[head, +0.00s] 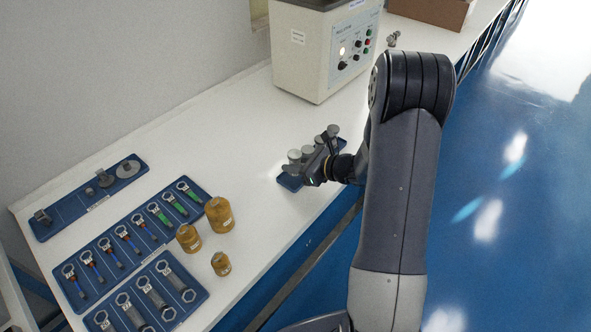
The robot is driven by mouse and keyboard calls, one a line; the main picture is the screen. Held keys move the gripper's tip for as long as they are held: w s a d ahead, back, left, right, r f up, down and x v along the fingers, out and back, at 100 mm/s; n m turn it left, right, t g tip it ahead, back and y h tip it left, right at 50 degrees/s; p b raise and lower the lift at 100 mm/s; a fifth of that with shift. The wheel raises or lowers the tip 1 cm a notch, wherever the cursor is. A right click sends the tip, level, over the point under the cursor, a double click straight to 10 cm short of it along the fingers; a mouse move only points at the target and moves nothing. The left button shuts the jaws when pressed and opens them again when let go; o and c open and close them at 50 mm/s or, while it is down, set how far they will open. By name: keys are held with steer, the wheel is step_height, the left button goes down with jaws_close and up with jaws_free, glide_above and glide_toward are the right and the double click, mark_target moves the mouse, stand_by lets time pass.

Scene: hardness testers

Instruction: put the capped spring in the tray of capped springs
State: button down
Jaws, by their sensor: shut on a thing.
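A small blue tray (289,183) lies near the front edge of the white bench, in the middle of the head view. Several grey, round-topped pieces, the capped springs (294,157), show at the tray, close behind my gripper. My gripper (313,167) is over the tray's right part and is shut on a capped spring. The gripper and wrist hide most of the held spring and part of the tray. I cannot tell whether the held spring touches the tray.
A beige tester (320,50) with a control panel stands behind. Three amber jars (219,215) stand left of the tray. Blue trays of ring-ended tools (130,243) and a tray of grey parts (88,197) lie further left. Bench between is clear.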

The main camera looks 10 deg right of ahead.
steer(key=shift+f, duration=1.25)
steer(key=shift+f, duration=0.2)
steer(key=c, duration=1.4)
jaws_free()
steer(key=shift+o, duration=0.2)
steer(key=shift+r, duration=0.1)
steer(key=shift+r, duration=0.15)
steer(key=v, duration=1.2)
